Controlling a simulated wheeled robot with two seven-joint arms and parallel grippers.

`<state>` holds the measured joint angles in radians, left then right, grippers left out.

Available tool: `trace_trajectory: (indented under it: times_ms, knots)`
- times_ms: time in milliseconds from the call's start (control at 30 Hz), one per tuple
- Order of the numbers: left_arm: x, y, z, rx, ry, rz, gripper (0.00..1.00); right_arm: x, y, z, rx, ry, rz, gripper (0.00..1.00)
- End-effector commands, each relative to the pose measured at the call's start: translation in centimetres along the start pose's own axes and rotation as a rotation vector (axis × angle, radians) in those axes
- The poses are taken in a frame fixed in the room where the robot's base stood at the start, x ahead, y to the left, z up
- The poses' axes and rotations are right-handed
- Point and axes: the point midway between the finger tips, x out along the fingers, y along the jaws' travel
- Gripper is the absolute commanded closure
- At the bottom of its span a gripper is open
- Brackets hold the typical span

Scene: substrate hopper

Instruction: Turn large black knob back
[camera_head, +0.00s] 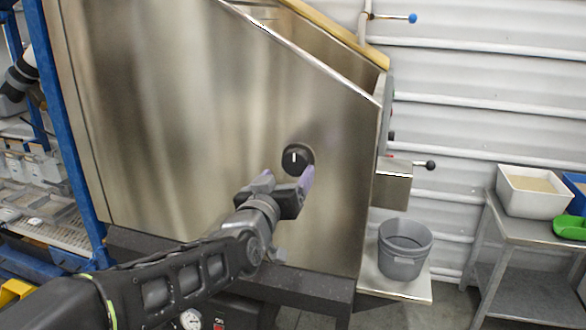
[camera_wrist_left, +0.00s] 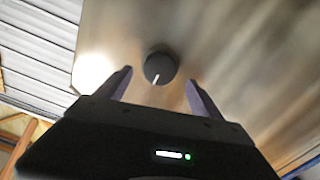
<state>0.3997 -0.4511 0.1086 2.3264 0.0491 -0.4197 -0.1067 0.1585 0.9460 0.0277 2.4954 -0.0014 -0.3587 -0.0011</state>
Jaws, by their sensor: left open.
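The large black knob (camera_head: 297,159) sits on the side wall of the steel hopper (camera_head: 190,110), with a white mark on its face. In the head view the mark stands about upright. My left gripper (camera_head: 288,180) is in front of the panel, just below the knob. In the left wrist view the knob (camera_wrist_left: 160,68) appears between and slightly beyond the two open fingertips (camera_wrist_left: 158,82). Clear gaps show on both sides, so the fingers are not touching it there. My right gripper is not seen.
A grey bucket (camera_head: 404,248) stands on a low shelf right of the hopper. A small steel box with a black-knobbed lever (camera_head: 430,165) juts from the hopper's right side. A side table holds a white tub (camera_head: 534,191) and a green scoop (camera_head: 570,228). A blue rack post (camera_head: 62,120) stands left.

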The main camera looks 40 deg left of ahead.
Motion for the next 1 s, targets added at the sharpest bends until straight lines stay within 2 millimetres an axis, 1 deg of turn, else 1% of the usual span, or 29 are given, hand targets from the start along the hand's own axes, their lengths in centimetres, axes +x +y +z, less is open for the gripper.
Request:
trace_trajectory:
  times_ms: [33,100,200,300,400,633,667,1000]
  knots:
    - [0.9,0.0,0.1,0.000,-0.003,0.000,0.23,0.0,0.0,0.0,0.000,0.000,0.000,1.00]
    - [2.0,0.0,0.1,0.000,-0.003,0.000,0.23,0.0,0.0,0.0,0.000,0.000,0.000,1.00]
    - [3.4,0.0,0.0,0.000,-0.001,0.000,0.23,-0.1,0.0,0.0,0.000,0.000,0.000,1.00]
    - [4.3,0.0,0.0,0.000,-0.001,0.000,0.23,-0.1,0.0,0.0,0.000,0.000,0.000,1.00]
    - [4.7,0.0,0.0,0.000,0.000,0.000,0.23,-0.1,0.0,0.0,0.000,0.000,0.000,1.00]
    - [4.8,0.0,0.0,0.000,0.000,0.000,0.23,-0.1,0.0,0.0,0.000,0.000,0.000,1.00]
    - [4.8,0.0,0.0,0.000,0.000,0.000,0.25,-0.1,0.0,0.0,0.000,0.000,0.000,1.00]
    - [4.7,0.0,0.0,0.000,0.000,0.000,0.53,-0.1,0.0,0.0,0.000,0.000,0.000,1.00]
